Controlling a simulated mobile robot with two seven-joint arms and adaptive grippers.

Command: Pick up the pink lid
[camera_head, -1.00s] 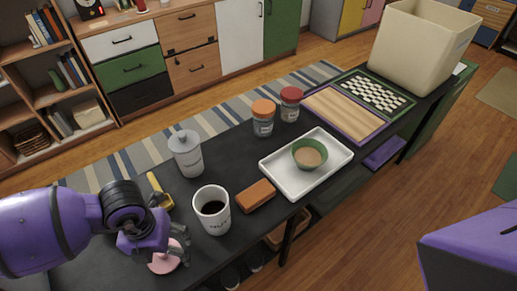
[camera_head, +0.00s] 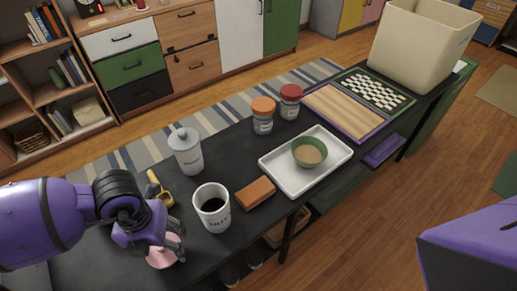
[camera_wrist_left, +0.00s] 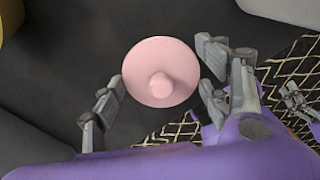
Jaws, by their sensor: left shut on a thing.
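The pink lid (camera_head: 163,257) is a round disc with a knob, at the near left part of the dark table. My left gripper (camera_head: 175,243) is at the lid and partly covers it in the head view. In the left wrist view the lid (camera_wrist_left: 158,62) shows nearly whole, knob towards the camera, between the two fingers of the left gripper (camera_wrist_left: 162,90). The gripper is shut on the lid. Whether the lid touches the table is hard to tell. My right gripper is not in view.
A white mug with dark liquid (camera_head: 212,222) stands close right of the gripper. A white lidded canister (camera_head: 187,158) and a yellow-handled object (camera_head: 152,190) are behind. An orange-brown block (camera_head: 256,193) and white tray (camera_head: 275,168) lie farther right.

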